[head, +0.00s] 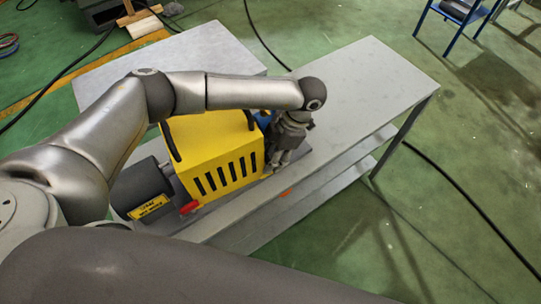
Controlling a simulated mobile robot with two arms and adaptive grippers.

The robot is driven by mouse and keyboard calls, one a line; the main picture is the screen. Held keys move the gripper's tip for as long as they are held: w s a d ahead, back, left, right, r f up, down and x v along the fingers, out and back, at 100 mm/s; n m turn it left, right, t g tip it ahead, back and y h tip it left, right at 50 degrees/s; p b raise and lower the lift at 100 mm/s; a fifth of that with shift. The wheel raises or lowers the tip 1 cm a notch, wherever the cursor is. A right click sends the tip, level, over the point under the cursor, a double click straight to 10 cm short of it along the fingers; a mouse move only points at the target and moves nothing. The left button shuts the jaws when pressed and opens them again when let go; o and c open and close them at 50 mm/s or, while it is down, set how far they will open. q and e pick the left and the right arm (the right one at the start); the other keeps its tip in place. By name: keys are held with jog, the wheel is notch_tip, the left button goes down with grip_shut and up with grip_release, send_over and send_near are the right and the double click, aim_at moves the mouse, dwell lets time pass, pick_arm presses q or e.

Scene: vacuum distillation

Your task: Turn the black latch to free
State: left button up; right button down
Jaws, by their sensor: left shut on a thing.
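A yellow pump housing (210,152) with black slots and a dark motor (145,187) stands on the grey bench. My left arm reaches over the housing from the left. My left gripper (279,162) points down at the right end of the pump, close beside the yellow housing. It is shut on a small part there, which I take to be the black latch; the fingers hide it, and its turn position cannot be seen. My right gripper is out of view.
The grey bench (365,80) is clear to the right of the pump, with a lower shelf (335,185) below. A red part (189,208) sits at the pump's front. Cables lie on the green floor. A blue-framed stand (452,32) is at the back right.

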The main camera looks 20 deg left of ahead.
pick_arm(q)
jog(key=o, duration=1)
jog(key=v, duration=1.2)
jog(key=shift+c, duration=0.2)
